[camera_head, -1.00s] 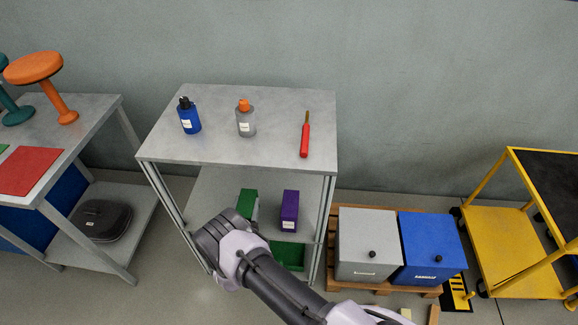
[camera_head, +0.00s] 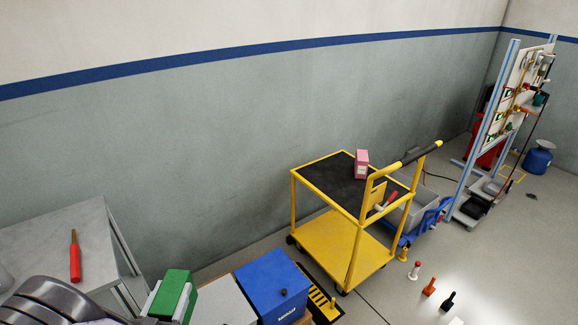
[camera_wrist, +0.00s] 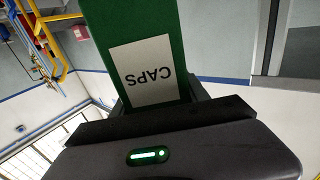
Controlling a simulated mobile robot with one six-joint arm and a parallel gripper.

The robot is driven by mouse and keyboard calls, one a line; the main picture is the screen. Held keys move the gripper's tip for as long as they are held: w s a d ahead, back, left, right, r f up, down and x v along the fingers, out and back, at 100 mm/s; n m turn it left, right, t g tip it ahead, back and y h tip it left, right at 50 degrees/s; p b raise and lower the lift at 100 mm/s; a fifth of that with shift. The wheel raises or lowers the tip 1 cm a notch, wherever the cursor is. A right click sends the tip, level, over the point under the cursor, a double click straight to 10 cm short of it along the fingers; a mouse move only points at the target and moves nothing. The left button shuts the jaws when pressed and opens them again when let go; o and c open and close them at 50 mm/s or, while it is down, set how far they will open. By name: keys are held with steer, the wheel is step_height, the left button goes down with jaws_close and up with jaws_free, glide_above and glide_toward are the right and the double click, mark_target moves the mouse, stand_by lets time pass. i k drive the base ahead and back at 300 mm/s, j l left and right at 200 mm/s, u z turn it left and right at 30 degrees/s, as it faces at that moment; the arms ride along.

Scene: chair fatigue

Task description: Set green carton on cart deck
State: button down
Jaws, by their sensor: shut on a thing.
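My gripper (camera_head: 168,308) is at the lower left of the head view, shut on the green carton (camera_head: 176,292). In the wrist view the green carton (camera_wrist: 130,30) fills the upper middle, with a white label reading CAPS upside down; its lower end is hidden between the jaws. The yellow cart (camera_head: 318,238) stands right of centre in the head view, well apart from the carton. Its upper deck (camera_head: 327,177) has a black surface, and a pink carton (camera_head: 362,164) stands near its right end. The cart's lower yellow shelf looks bare.
A blue box (camera_head: 268,283) and a grey box (camera_head: 226,303) lie between my gripper and the cart. A grey table (camera_head: 62,229) with a red-handled tool (camera_head: 75,258) is at left. Small bottles or pegs (camera_head: 429,287) stand on the floor at lower right.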

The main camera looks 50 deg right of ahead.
mark_target(341, 182)
steer(key=i+l+z, duration=0.2)
steer(key=l, duration=0.3)
steer(key=i+l+z, duration=0.15)
steer(key=l, duration=0.35)
steer(key=i+l+z, duration=0.2)
steer(key=l, duration=0.25)
steer(key=i+l+z, duration=0.2)
steer(key=l, duration=0.25)
steer(key=i+l+z, duration=0.15)
steer(key=l, duration=0.3)
steer(key=i+l+z, duration=0.2)
steer(key=i+l, duration=0.05)
steer(key=l, duration=0.1)
